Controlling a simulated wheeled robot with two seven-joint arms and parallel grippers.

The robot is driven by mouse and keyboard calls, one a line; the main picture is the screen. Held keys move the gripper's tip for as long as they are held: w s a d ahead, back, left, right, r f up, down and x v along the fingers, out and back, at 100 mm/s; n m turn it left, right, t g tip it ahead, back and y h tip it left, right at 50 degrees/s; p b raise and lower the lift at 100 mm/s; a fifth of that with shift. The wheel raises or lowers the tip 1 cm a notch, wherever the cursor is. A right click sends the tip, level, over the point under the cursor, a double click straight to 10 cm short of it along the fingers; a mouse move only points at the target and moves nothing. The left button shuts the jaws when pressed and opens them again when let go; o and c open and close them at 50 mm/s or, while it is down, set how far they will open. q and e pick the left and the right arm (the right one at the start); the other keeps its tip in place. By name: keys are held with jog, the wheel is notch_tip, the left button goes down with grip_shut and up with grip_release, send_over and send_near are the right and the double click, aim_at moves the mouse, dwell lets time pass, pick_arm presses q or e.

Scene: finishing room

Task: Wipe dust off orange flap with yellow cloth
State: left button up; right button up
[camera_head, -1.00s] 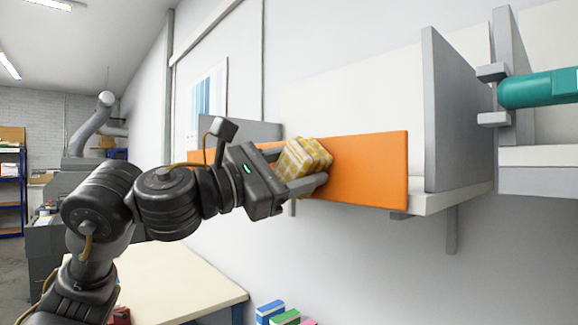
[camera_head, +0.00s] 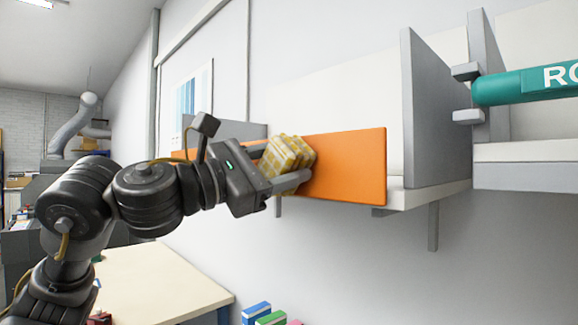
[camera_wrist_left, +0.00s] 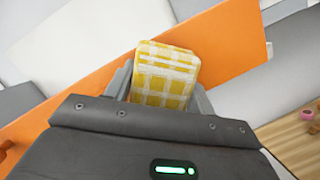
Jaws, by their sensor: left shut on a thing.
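The orange flap (camera_head: 350,165) is a long flat panel along the front of a wall shelf. It also fills much of the left wrist view (camera_wrist_left: 225,45). My left gripper (camera_head: 282,168) is shut on a folded yellow-and-white checked cloth (camera_head: 287,154). The cloth is in front of the flap's middle and hides part of it. In the left wrist view, the cloth (camera_wrist_left: 163,78) stands out beyond the fingers against the orange face. I cannot tell whether it touches the flap. No dust can be made out. My right gripper is not in view.
A grey upright divider (camera_head: 435,115) stands right of the flap. A teal cylinder (camera_head: 525,86) sits in grey brackets farther right. A pale table (camera_head: 165,285) is below, with several coloured boxes (camera_head: 268,316) near it. The wall below the shelf is clear.

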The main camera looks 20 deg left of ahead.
aim_at(257, 164)
pick_arm(q)
jog(key=shift+w+a, duration=0.45)
jog(key=shift+a, duration=0.25)
jog(key=shift+w+a, duration=0.5)
jog(key=shift+a, duration=0.35)
jog(key=shift+w+a, duration=0.45)
jog(key=shift+a, duration=0.4)
jog(key=shift+w, duration=0.1)
jog(key=shift+w+a, duration=0.15)
jog(key=shift+a, duration=0.2)
jog(key=shift+w+a, duration=0.4)
jog(key=shift+a, duration=0.25)
jog(key=shift+w+a, duration=0.35)
jog(key=shift+a, duration=0.25)
jog(key=shift+a, duration=0.1)
jog(key=w+a, duration=0.2)
jog(key=a, duration=0.1)
jog(key=shift+a, duration=0.15)
